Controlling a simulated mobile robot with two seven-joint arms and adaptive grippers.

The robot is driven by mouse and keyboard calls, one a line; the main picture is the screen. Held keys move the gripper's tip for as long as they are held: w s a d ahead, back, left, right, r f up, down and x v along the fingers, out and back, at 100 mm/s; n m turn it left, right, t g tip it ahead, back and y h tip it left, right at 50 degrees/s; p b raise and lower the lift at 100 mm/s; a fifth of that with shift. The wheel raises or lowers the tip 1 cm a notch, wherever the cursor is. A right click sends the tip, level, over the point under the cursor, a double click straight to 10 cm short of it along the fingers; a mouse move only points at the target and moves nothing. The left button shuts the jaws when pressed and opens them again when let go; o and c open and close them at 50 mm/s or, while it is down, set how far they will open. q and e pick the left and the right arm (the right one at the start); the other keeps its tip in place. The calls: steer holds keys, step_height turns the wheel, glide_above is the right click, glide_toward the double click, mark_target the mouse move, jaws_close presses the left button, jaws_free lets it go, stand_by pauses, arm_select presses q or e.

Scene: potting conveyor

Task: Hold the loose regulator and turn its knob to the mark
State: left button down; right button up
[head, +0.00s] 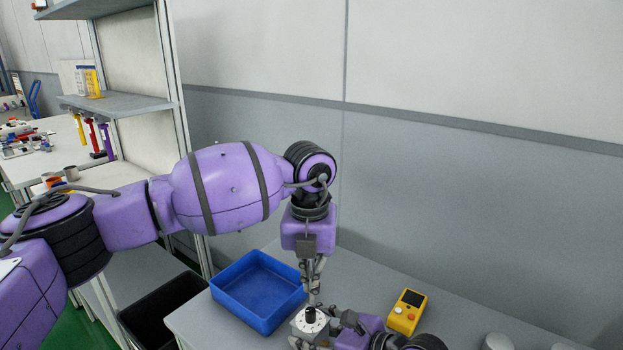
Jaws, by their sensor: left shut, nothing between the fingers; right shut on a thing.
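The loose regulator (303,327) is a small pale block with a white round dial on top and a dark knob (310,315) at its centre. My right gripper (322,331) comes in from the right, low at the bottom of the head view, and is shut on the regulator, which looks roughly upright. My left gripper (314,298) points straight down just above the knob, shut with nothing between its fingers. I cannot tell whether its fingertips touch the knob. The mark on the dial is too small to make out.
An empty blue tray (228,301) sits on the grey table (458,317) left of the regulator. A yellow handheld device (407,312) lies to the right. Grey round objects (497,342) stand at the lower right. A black bin (150,318) and a shelf rack (115,103) are at the left.

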arm_select(q)
step_height(320, 180, down, 4)
steer(key=shift+r, duration=0.25)
steer(key=shift+f, duration=0.15)
steer(key=shift+a+f, duration=0.15)
steer(key=shift+s, duration=0.3)
arm_select(e)
steer(key=shift+d, duration=0.1)
arm_select(q)
steer(key=shift+s+f, duration=0.1)
stand_by(0.3)
steer(key=shift+d, duration=0.25)
arm_select(e)
steer(key=shift+w, duration=0.1)
arm_select(q)
steer(key=shift+w, duration=0.35)
arm_select(e)
steer(key=shift+r, duration=0.1)
arm_select(q)
steer(key=shift+w+r, duration=0.2)
steer(key=shift+r, duration=0.15)
step_height(320, 180, up, 6)
steer(key=shift+d, duration=0.2)
